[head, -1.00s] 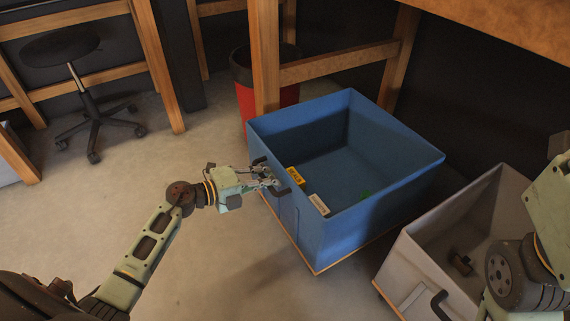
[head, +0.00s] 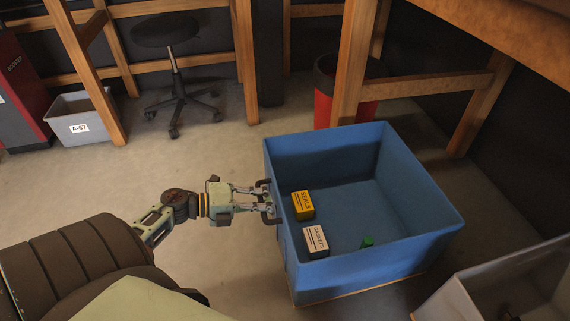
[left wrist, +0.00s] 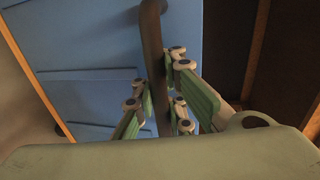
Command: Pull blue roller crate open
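The blue roller crate (head: 425,225) stands on the floor in the middle of the head view, open at the top. It holds a yellow box marked SEALS (head: 303,205), a pale box (head: 316,242) and a small green item (head: 367,241). My left gripper (head: 268,202) is at the crate's near left side, at its dark handle. The blue crate wall (left wrist: 90,80) fills the left of that view. My right gripper is not in view.
A grey crate (head: 465,300) stands close at the lower right. A wooden bench leg (head: 355,60) and a red bin (head: 323,105) stand behind the blue crate. A stool (head: 178,100) and grey bin A-67 (head: 85,125) are farther back. Floor at left is clear.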

